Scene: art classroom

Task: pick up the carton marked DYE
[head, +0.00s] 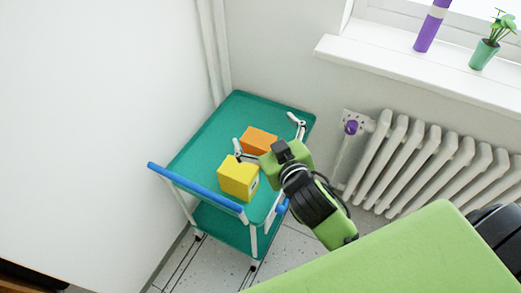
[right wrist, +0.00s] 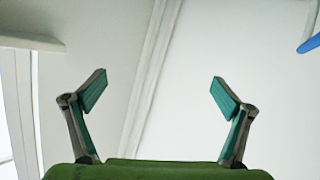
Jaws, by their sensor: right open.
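A yellow carton (head: 238,178) stands near the front of a teal trolley top. Its right side bears a small label that I cannot read. An orange carton (head: 259,140) stands behind it and is partly hidden by my right gripper. I cannot tell which carton is marked DYE. My right gripper (head: 239,149) is over the trolley, close to both cartons in the picture. In the right wrist view its two fingers (right wrist: 160,82) are spread wide with only pale wall between them and no carton. My left gripper is not in view.
The trolley (head: 205,140) has a blue handle (head: 195,187) along its front left and stands by white walls. A white radiator (head: 430,160) is at the right, below a windowsill (head: 400,58) with a purple object (head: 430,32) and a potted plant (head: 484,53).

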